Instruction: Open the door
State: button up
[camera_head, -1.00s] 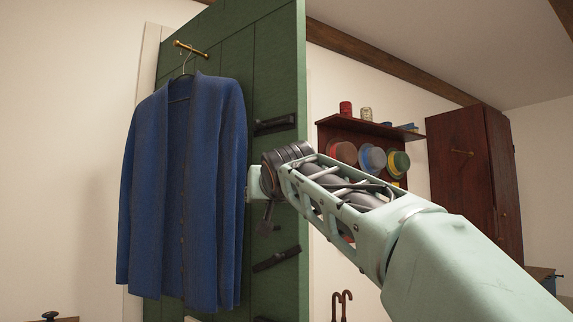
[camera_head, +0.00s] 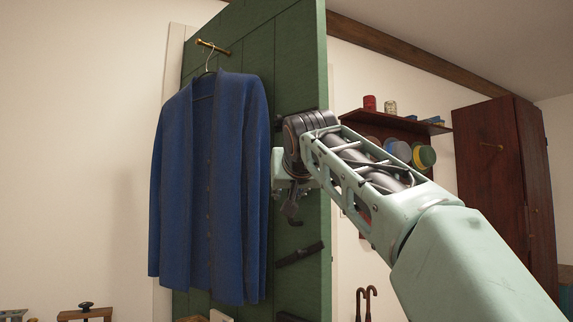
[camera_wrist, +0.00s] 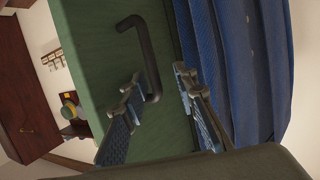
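The green plank door (camera_head: 300,80) stands ajar, its edge facing right in the head view; it also fills the middle of the wrist view (camera_wrist: 100,60). Its black bar handle (camera_wrist: 145,52) shows in the wrist view. My gripper (camera_wrist: 162,98) is open there, with one finger on each side of the handle's lower end. I cannot tell whether a finger touches it. In the head view my gripper (camera_head: 290,195) is close to the door face, partly hidden by my wrist. The handle is not clear there.
A blue cardigan (camera_head: 205,190) hangs from a brass hook (camera_head: 212,46) on the door, close beside my gripper; it also shows in the wrist view (camera_wrist: 235,70). Beyond the door are a shelf (camera_head: 395,122) with hats, a dark wardrobe (camera_head: 490,170) and umbrella handles (camera_head: 366,300).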

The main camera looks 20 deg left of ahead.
jog(key=s+a+b, duration=0.3)
jog(key=s, duration=0.9)
jog(key=shift+r, duration=0.3)
dwell(0.4)
jog(key=shift+f, duration=0.1)
dwell(0.6)
